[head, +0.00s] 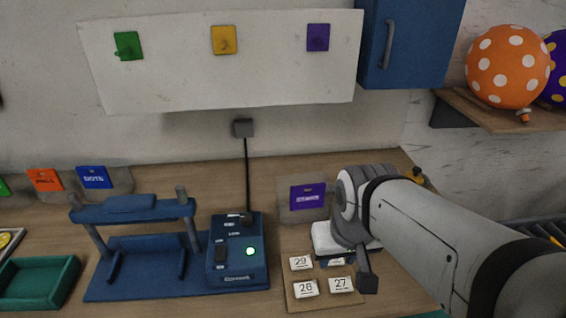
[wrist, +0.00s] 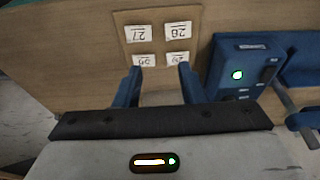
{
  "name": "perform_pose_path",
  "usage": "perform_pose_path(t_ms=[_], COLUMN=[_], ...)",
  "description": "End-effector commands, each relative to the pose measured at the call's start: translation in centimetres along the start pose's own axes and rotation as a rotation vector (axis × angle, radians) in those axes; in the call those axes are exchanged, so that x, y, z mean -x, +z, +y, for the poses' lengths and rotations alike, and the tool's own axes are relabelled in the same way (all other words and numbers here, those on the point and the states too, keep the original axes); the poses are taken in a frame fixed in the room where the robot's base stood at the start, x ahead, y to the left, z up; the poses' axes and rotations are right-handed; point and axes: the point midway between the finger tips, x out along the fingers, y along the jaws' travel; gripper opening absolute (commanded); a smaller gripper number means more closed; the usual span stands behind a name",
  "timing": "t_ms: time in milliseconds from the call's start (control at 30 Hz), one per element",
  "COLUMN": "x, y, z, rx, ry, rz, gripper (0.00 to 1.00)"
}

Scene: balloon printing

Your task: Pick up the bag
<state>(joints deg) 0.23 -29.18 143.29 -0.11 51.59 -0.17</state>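My gripper (wrist: 157,80) is open in the wrist view. Its two blue fingers stand apart, with a plain tan patch and no clear object between them. In the head view my gripper (head: 352,272) points down over the right of the table, beside a brown board (head: 322,299). White numbered pieces lie on this board, including 29 (head: 301,263), 28 (head: 306,288) and 27 (head: 341,284). The board also shows ahead of the fingertips in the wrist view (wrist: 157,47). I cannot pick out anything that is clearly a bag. My gripper hides part of the board.
A blue machine (head: 238,277) with a lit green button stands left of the board. A purple card (head: 307,196) is behind it. A green tray (head: 40,284) sits at the left. An orange dotted balloon (head: 508,67) is on a shelf (head: 520,118) at the upper right.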

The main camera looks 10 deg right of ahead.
Motion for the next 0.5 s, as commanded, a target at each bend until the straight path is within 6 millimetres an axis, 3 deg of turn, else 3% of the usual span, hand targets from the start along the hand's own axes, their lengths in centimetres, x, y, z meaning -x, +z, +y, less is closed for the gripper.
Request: perform_pose_path(t_ms=[133, 267, 367, 500], x=[0.0, 0.0, 0.0, -0.6], y=[0.0, -0.4, -2.2, -7.3], z=[0.0, 0.0, 0.0, 0.4], rx=[0.000, 0.001, 0.005, 0.010], ry=[0.000, -0.001, -0.004, -0.009], rz=[0.000, 0.001, 0.007, 0.030], gripper=[0.36, 0.46, 0.54, 0.66])
